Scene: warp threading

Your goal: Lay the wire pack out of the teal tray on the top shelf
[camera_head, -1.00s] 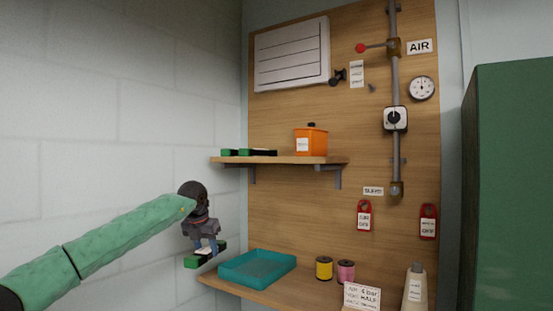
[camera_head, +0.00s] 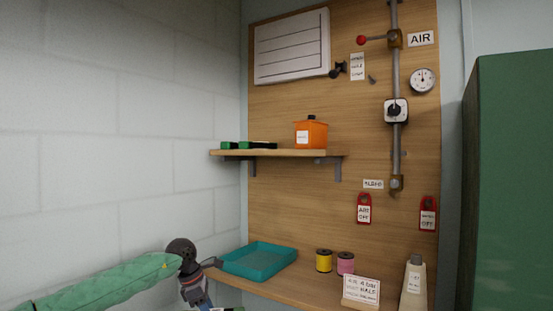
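My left gripper (camera_head: 207,303) hangs at the bottom edge of the head view, left of and below the teal tray, pointing down. A green and black wire pack (camera_head: 232,309) is at its fingertips; only a sliver shows, the rest is cut off by the frame. The teal tray (camera_head: 262,273) sits on the lower shelf and its visible floor looks empty. The top shelf (camera_head: 300,153) carries green and black packs (camera_head: 258,145) at its left end and an orange box (camera_head: 311,134) toward its right. My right gripper is out of view.
On the lower shelf (camera_head: 288,291), right of the tray, stand a yellow spool (camera_head: 324,260), a pink spool (camera_head: 345,263), a sign card (camera_head: 361,289) and a pale bottle (camera_head: 413,283). A green cabinet (camera_head: 510,190) is at right. The top shelf is bare between packs and box.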

